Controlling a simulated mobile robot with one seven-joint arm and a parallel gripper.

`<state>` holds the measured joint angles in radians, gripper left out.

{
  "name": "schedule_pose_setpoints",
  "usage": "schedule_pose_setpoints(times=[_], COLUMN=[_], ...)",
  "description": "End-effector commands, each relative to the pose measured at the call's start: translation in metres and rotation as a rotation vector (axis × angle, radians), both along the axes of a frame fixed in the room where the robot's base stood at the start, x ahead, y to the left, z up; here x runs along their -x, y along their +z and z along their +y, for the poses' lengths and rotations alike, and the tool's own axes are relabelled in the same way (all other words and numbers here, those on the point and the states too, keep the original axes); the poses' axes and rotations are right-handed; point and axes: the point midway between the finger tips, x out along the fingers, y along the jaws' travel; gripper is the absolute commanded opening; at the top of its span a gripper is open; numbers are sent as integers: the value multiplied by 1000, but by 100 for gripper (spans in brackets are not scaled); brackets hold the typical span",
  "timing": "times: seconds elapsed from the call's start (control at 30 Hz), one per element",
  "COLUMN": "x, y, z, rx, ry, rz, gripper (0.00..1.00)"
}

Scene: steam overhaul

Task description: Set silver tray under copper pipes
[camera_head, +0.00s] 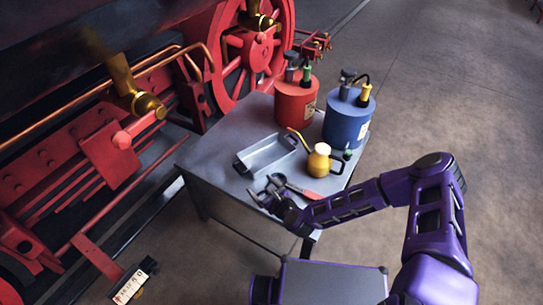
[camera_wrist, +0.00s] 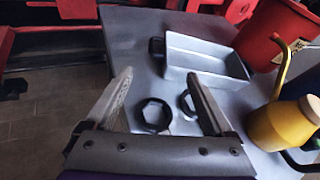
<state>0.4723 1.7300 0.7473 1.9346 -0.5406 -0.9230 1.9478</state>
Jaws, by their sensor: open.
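The silver tray (camera_head: 268,163) is a shallow open box on the grey table, left of the yellow oil can. In the wrist view the tray (camera_wrist: 205,62) lies ahead of my fingers, with a dark handle at its left end; it looks empty. My gripper (camera_head: 262,192) is open and empty over the table's near edge, short of the tray. Its two spread fingers (camera_wrist: 160,78) are apart from the tray in the wrist view. The copper pipes (camera_head: 178,52) run along the red locomotive at the left, beyond the table, near brass valves (camera_head: 135,92).
On the grey table (camera_head: 205,160) stand a red canister (camera_head: 294,102), a blue canister (camera_head: 346,120) and a yellow oil can (camera_head: 319,162). A red-handled tool (camera_head: 303,190) lies near my gripper. Dark ring shapes (camera_wrist: 154,115) lie below my fingers. A white label block (camera_head: 130,284) sits on the floor.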

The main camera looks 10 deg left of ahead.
Motion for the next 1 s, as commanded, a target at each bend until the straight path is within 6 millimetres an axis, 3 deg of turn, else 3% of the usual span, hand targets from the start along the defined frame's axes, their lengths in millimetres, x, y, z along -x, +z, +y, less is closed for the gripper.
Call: schedule_pose_setpoints(times=[0.5, 0.77, 1.0], x=[-72, -85, -106], y=[-39, -46, -55], z=[61, 72, 95], rx=[0, 0, 1], ry=[1, 1, 2], rz=[-1, 0, -2], gripper=[87, 87, 87])
